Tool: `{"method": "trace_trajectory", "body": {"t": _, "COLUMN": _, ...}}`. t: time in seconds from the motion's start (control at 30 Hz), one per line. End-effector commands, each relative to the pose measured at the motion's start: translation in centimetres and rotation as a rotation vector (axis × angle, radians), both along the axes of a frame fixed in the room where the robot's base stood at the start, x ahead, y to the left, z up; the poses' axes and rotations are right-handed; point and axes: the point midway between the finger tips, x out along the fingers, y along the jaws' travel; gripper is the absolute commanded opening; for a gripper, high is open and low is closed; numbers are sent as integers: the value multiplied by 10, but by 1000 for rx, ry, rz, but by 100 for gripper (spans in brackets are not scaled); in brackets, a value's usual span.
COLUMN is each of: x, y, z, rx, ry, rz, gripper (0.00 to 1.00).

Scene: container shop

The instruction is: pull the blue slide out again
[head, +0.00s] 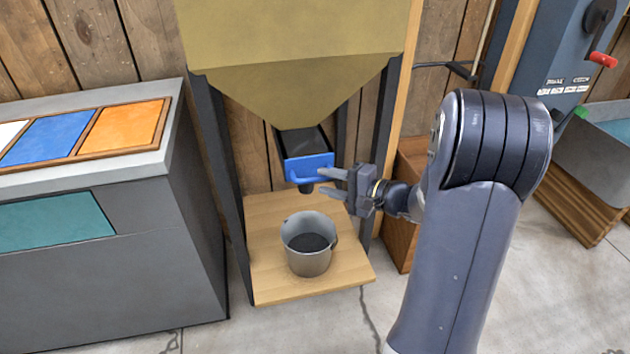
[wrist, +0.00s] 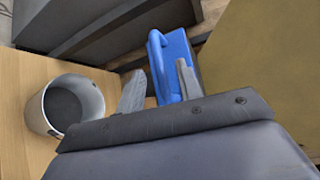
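The blue slide (head: 300,165) sits under the tan hopper (head: 300,90), at the front end of its dark chute, with a blue handle on its face. In the wrist view the slide (wrist: 181,58) and its looped handle show just beyond my fingers. My gripper (head: 322,182) is open at the right of the slide, its fingers pointing left toward the handle. In the wrist view the handle's lower part lies between the spread fingertips (wrist: 160,80). I cannot tell whether either finger touches it.
A grey bucket (head: 294,260) with dark contents stands on a wooden board (head: 270,288) below the slide. Dark posts flank the hopper. A grey counter (head: 130,270) with coloured panels is at the left. A blue-grey machine with a red handle (head: 603,60) is at the right.

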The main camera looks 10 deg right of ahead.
Motion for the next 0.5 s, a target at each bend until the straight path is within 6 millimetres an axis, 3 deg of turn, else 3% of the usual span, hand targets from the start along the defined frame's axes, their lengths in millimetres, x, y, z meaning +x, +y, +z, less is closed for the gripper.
{"method": "trace_trajectory", "body": {"t": 0.2, "x": 20, "y": 21, "z": -6, "rx": 0, "ry": 2, "rz": 3, "gripper": 34}}
{"method": "trace_trajectory", "body": {"t": 0.5, "x": 26, "y": 27, "z": -6, "rx": 1, "ry": 2, "rz": 1, "gripper": 34}}
